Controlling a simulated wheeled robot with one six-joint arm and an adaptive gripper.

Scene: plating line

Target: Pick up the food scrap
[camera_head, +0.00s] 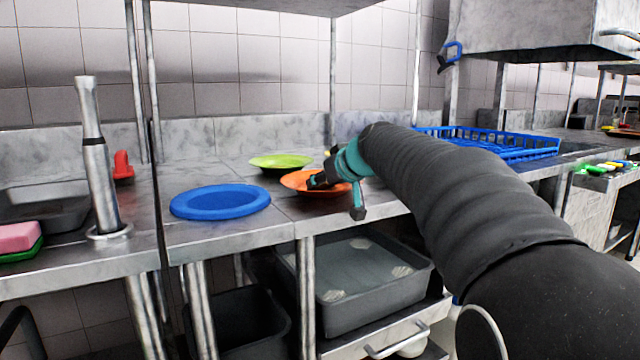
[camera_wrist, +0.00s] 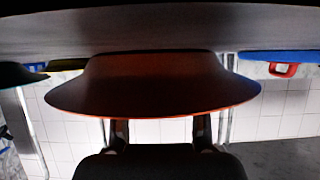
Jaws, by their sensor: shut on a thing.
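The orange plate (camera_head: 293,181) sits on the steel counter, and my gripper (camera_head: 318,182) reaches down into it. In the wrist view, which looks upside down, the plate (camera_wrist: 150,88) fills the middle. My gripper's two fingers (camera_wrist: 160,128) show below its rim there, their tips hidden behind it. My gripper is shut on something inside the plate. I cannot see the food scrap itself; the rim and my fingers cover that spot.
A blue plate (camera_head: 220,202) stands to the left and a green plate (camera_head: 280,162) just behind. A blue rack (camera_head: 500,143) is to the right, behind my arm. A steel post (camera_head: 96,165) and a red object (camera_head: 123,166) stand further left. A shelf hangs above.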

